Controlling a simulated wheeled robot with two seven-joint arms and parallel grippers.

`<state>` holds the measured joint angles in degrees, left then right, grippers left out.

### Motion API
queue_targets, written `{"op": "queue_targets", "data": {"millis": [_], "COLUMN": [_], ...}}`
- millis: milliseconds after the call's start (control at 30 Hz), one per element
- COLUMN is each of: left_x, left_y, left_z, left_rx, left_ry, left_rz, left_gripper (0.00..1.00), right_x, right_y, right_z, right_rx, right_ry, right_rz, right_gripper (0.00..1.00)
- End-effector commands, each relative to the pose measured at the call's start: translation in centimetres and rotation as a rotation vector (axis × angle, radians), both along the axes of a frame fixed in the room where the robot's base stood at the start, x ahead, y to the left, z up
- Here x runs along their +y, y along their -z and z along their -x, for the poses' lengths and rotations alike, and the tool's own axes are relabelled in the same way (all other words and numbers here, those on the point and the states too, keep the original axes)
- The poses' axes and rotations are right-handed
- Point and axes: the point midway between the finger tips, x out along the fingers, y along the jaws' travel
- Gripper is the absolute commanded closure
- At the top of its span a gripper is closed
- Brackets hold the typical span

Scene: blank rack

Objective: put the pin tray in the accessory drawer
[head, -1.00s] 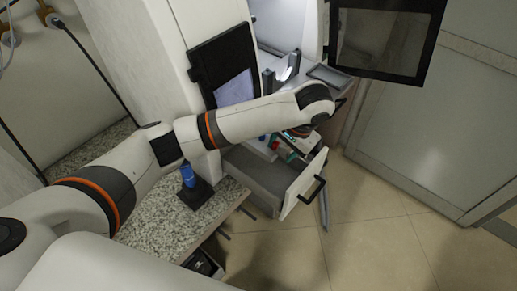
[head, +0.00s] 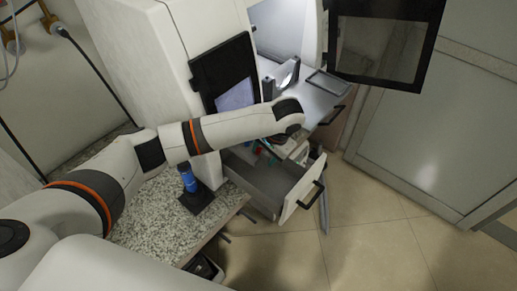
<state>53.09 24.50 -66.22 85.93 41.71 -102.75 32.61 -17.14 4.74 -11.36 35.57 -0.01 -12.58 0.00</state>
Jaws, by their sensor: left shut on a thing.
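The accessory drawer (head: 302,189) stands pulled open from the lower front of the white machine, its black handle facing right. My left gripper (head: 292,147) is over the drawer's inner end, and my wrist hides most of its fingers. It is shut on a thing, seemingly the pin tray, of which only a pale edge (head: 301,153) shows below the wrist. Whether this touches the drawer is hidden. My right gripper does not show.
A flat grey framed tray (head: 328,83) lies on the machine's ledge. A black-framed door (head: 385,40) hangs open at the right. A blue bottle-like thing (head: 188,180) stands on the speckled counter (head: 155,222). The floor right of the drawer is clear.

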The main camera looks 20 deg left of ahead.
Motion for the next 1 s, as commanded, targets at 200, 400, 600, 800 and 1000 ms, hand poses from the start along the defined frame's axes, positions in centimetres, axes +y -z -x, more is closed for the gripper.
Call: {"op": "queue_targets", "data": {"millis": [200,400,600,800,1000], "left_x": [2.3,2.2,2.2,2.1,2.2], "left_y": [-0.2,1.0,1.1,1.5,1.7], "left_z": [-0.9,-0.8,-0.8,-0.8,-0.8], "left_rx": [0.000,0.000,-0.001,-0.001,-0.001], "left_ry": [-0.001,0.001,0.001,0.001,0.001], "left_rz": [0.000,0.000,0.000,0.000,0.000], "left_gripper": [0.77,0.77,0.77,0.77,0.29], "right_x": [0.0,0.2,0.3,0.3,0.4], "right_y": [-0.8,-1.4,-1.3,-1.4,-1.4], "right_z": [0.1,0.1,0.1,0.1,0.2], "right_rx": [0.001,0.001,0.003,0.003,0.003], "right_ry": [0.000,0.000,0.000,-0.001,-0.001], "right_rz": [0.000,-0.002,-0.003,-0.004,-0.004], "right_gripper": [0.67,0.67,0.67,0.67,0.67]}}
